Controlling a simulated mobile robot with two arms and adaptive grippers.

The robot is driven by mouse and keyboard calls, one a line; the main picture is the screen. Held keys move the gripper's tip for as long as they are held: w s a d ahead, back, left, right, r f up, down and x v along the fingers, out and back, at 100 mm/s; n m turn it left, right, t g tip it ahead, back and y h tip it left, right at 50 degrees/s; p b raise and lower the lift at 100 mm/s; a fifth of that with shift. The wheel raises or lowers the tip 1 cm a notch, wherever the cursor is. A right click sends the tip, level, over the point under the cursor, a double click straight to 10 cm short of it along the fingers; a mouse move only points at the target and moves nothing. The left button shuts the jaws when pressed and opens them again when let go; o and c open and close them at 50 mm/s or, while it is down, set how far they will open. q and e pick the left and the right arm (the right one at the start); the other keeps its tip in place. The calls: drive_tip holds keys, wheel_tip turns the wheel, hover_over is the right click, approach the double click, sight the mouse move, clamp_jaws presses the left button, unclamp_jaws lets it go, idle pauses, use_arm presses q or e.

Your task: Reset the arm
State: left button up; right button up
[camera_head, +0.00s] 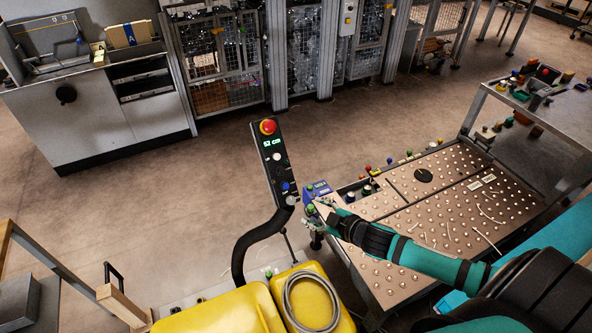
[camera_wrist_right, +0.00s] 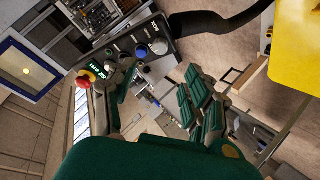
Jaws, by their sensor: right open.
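My right arm (camera_head: 420,257), teal and black, reaches in from the lower right in the head view. Its gripper (camera_head: 318,212) is beside the lower end of the black control panel, above the left edge of the ball-studded table. In the right wrist view the green fingers of this gripper (camera_wrist_right: 158,92) stand apart with nothing held between them. Whether the fingers touch the panel cannot be told. My left gripper is not in view.
The control panel (camera_head: 273,165) has a red button and a green display, on a curved black post. The ball-studded table (camera_head: 415,215) lies under my right arm. A yellow body (camera_head: 235,309) with a coiled grey cable stands in front. The brown floor at left is open.

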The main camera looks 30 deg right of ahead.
drive_tip(key=s+d+f+m+g+h, duration=0.25)
drive_tip(key=s+f, duration=0.45)
drive_tip(key=f, duration=0.6)
drive_tip(key=s+d+f+m+g+h, duration=0.1)
drive_tip(key=s+f+m+g, duration=0.15)
drive_tip(key=s+f, duration=0.75)
drive_tip(key=s+a+f+g, duration=0.2)
drive_tip(key=s+a+f, duration=0.2)
drive_tip(key=s, duration=0.4)
drive_tip(key=s+a+f+m+g, duration=0.1)
drive_tip(key=s+a+f+g, duration=0.1)
drive_tip(key=s+f, duration=0.5)
drive_tip(key=s+a+f+m+g+y, duration=0.1)
drive_tip(key=s+a+f, duration=0.4)
drive_tip(key=s, duration=0.5)
drive_tip(key=shift+a+f+g, duration=0.35)
drive_tip(key=shift+f+g, duration=0.3)
drive_tip(key=shift+g, duration=0.05)
